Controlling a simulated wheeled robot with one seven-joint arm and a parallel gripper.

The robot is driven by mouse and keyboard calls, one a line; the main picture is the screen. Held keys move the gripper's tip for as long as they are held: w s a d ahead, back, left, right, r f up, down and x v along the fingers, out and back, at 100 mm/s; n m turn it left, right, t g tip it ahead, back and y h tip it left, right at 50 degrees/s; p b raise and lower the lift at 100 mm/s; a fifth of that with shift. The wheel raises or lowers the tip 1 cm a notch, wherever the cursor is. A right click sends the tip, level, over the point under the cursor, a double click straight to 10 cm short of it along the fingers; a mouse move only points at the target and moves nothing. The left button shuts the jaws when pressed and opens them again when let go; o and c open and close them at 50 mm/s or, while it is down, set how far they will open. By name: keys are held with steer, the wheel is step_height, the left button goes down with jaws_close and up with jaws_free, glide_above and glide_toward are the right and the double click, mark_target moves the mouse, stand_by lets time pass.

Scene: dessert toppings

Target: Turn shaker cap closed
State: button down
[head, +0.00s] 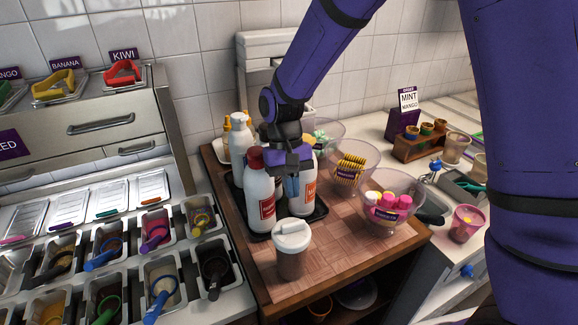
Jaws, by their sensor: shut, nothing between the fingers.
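A shaker (290,262) with a clear brownish body and a white cap (292,233) stands upright at the front of the wooden worktop. The cap sits on top of the body; I cannot tell how it is turned. My gripper (291,190) is behind and above the shaker, apart from it. It points down among the bottles, with its fingers shut and empty. It is in front of a white bottle (303,197) and hides part of it. I cannot tell whether it touches that bottle.
A white bottle with a red cap (260,195) stands on a dark tray (262,236) with other bottles. Clear bowls of pink-and-white items (388,207) and yellow items (350,170) stand to the right. Topping bins lie to the left. The worktop right of the shaker is clear.

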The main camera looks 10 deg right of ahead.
mark_target(293, 226)
steer(key=shift+s+d+f, duration=0.1)
steer(key=shift+s+f, duration=0.1)
steer(key=shift+s, duration=0.55)
steer(key=shift+s+d+f, duration=0.1)
steer(key=shift+s+f, duration=0.05)
steer(key=shift+s, duration=0.6)
steer(key=shift+s+d+f, duration=0.1)
steer(key=shift+s+f, duration=0.1)
steer(key=shift+s, duration=0.55)
steer(key=shift+s+d+m+y, duration=0.35)
steer(key=shift+s+m, duration=0.25)
steer(key=shift+m, duration=0.4)
steer(key=shift+s+m+y, duration=0.1)
steer(key=shift+m+y, duration=0.15)
steer(key=shift+m, duration=0.45)
steer(key=shift+a, duration=0.1)
